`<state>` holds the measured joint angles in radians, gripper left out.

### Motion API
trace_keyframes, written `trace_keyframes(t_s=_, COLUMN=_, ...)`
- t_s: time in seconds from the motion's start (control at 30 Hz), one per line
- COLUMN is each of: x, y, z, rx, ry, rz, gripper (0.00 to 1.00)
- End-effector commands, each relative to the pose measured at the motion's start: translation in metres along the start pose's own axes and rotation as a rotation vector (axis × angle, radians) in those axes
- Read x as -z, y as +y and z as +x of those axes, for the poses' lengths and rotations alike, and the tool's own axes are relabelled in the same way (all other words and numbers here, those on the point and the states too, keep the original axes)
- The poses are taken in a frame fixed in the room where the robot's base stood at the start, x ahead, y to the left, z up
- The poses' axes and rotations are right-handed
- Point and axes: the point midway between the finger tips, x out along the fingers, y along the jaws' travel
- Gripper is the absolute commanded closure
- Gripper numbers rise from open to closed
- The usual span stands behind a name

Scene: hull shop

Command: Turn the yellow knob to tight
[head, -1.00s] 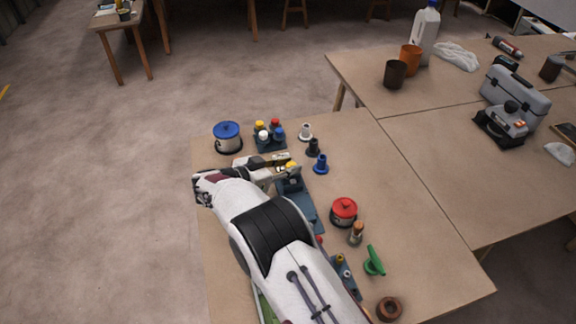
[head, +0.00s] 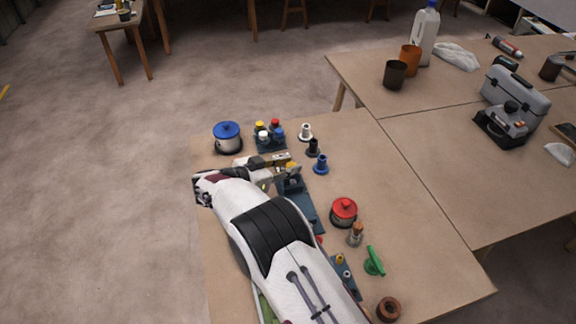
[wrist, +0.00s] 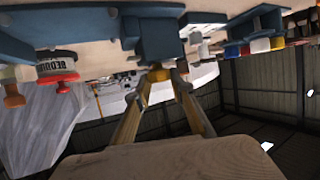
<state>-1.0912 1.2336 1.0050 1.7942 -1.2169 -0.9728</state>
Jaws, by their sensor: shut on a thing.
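The yellow knob (wrist: 158,74) is in the wrist view, on the blue-grey fixture (wrist: 155,40), with the tips of my gripper (wrist: 160,80) closed around it. The two fingers run in from either side and meet at the knob. In the head view, a bit of yellow shows beside my gripper (head: 281,172) at the upper end of the long blue-grey fixture (head: 300,205). My wrist and fingers hide much of the knob there. I cannot read any tight mark or the knob's angle.
A blue-lidded pot (head: 228,137) and a rack of coloured caps (head: 270,142) stand close beyond my gripper. White, black and blue flanged pieces (head: 321,164) stand to its right. A red-lidded pot (head: 344,212) is nearer.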

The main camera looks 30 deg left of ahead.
Motion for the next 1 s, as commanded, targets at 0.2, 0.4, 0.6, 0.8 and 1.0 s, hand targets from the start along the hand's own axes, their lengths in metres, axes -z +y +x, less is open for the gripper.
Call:
trace_keyframes(t_s=0.2, x=0.004, y=-0.004, z=-0.002, rx=0.009, ry=0.005, rz=0.004, gripper=0.60)
trace_keyframes(t_s=0.4, x=0.002, y=-0.002, z=-0.001, rx=0.006, ry=0.003, rz=0.002, gripper=0.60)
trace_keyframes(t_s=0.6, x=0.002, y=-0.002, z=-0.005, rx=0.005, ry=0.002, rz=0.001, gripper=0.60)
trace_keyframes(t_s=0.8, x=0.001, y=-0.002, z=-0.021, rx=0.005, ry=0.002, rz=0.001, gripper=0.60)
trace_keyframes(t_s=1.0, x=0.002, y=-0.002, z=-0.047, rx=0.007, ry=0.003, rz=0.000, gripper=0.60)
